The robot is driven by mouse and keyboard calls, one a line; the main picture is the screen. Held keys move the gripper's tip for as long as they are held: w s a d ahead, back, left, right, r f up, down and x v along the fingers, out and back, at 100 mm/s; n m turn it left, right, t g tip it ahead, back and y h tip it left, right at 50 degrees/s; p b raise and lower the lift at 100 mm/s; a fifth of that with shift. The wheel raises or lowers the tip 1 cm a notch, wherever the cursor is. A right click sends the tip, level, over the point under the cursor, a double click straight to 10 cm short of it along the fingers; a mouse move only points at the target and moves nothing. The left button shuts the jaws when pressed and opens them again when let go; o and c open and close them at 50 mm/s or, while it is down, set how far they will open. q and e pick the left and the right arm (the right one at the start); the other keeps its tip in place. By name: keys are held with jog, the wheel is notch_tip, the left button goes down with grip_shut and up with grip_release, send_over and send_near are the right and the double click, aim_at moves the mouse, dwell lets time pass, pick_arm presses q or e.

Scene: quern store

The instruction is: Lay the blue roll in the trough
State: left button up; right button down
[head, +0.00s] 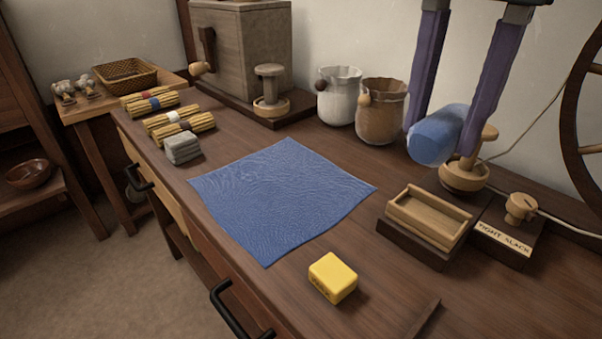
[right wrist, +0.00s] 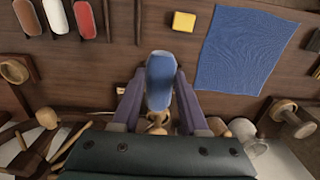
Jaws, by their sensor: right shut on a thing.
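The blue roll (head: 434,136) is a short, thick cylinder held in the air between the purple fingers of my right gripper (head: 440,138). The roll also shows in the right wrist view (right wrist: 160,80), between the same fingers (right wrist: 160,92). The trough (head: 424,222) is a small open wooden box on a dark base, at the right of the bench in the head view. It looks empty. In the head view the roll appears above and behind the trough, apart from it. I cannot make out the trough in the right wrist view. My left gripper is not in view.
A knob with a label plate (head: 520,208) stands right of the trough. A turned wooden piece (head: 462,180) is behind it. A yellow block (head: 333,278) and blue cloth (head: 280,195) lie to the left. Two jars stand behind. Red (right wrist: 85,19) and white rolls show in the wrist view.

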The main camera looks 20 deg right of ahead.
notch_tip(320, 180, down, 19)
jog(key=b, duration=0.5)
jog(key=shift+s+f, duration=0.1)
jog(key=shift+f, duration=0.05)
jog(key=shift+f+b, duration=0.15)
jog(key=shift+b, duration=0.25)
jog(key=c, duration=0.5)
grip_release()
jog(key=shift+c, duration=0.2)
jog(key=shift+o, duration=0.5)
